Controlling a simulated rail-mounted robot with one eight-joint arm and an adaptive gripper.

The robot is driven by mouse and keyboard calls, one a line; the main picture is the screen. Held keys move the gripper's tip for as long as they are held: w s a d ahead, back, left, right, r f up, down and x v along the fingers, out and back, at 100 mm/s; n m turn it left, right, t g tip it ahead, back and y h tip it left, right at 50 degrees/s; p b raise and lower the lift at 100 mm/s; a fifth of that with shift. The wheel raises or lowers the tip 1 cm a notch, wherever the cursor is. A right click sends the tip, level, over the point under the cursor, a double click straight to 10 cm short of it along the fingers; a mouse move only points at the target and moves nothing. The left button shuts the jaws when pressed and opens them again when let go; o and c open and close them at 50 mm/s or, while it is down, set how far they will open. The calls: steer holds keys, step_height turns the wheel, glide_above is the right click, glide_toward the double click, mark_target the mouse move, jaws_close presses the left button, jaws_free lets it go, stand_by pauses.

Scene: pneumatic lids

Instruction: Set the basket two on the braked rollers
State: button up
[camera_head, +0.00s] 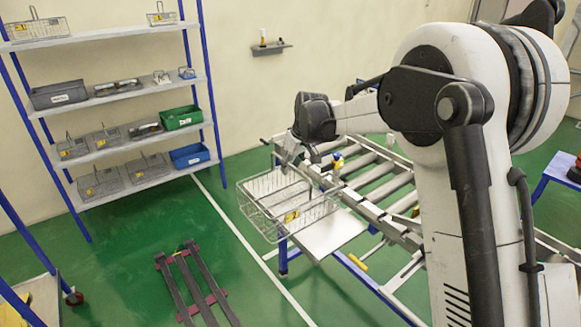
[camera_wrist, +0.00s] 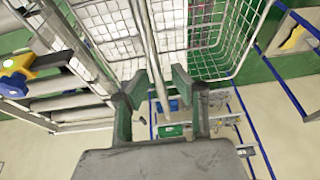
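A wire basket (camera_head: 268,222) with a yellow tag, its writing too small to read, hangs below my gripper (camera_head: 287,152). It is in front of the roller conveyor and partly over a white plate (camera_head: 325,234). In the wrist view, the fingers of my gripper (camera_wrist: 160,92) are on either side of the basket's thin handle, and the basket (camera_wrist: 215,40) fills the upper part. The rollers (camera_head: 382,170) lie to the right of and behind the basket, partly hidden by my arm. They also show in the wrist view (camera_wrist: 68,103) at left. Nothing is seen standing on the visible rollers.
A blue-framed shelf rack (camera_head: 130,99) with baskets and bins stands at left. A yellow and blue fitting (camera_head: 338,163) stands up at the conveyor's near rail. A dark low frame (camera_head: 196,285) lies on the green floor. A small wall shelf (camera_head: 271,48) is behind.

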steer(key=b+v, duration=0.1)
steer(key=v, duration=1.1)
steer(key=shift+r, duration=0.15)
steer(key=s+d+r+m+t+h, duration=0.1)
steer(key=s+d+r+m, duration=0.1)
steer(key=s+d, duration=0.6)
steer(key=s+d+r+m+t, duration=0.1)
steer(key=s+d+r+m, duration=0.2)
steer(key=s, duration=0.8)
steer(key=s+d+f+m, duration=0.1)
steer(key=s+d+f, duration=0.2)
steer(key=s, duration=0.4)
steer(key=s+d+f+t+h, duration=0.1)
steer(key=s+d+f, duration=0.2)
steer(key=s, duration=0.4)
steer(key=s+d+f+m+t, duration=0.1)
steer(key=s+d+f, duration=0.2)
steer(key=s, duration=0.4)
steer(key=shift+d+m+h, duration=0.3)
steer(key=shift+d, duration=0.1)
steer(key=shift+o, duration=0.8)
steer(key=shift+s+d+f, duration=0.1)
steer(key=shift+s+f, duration=0.35)
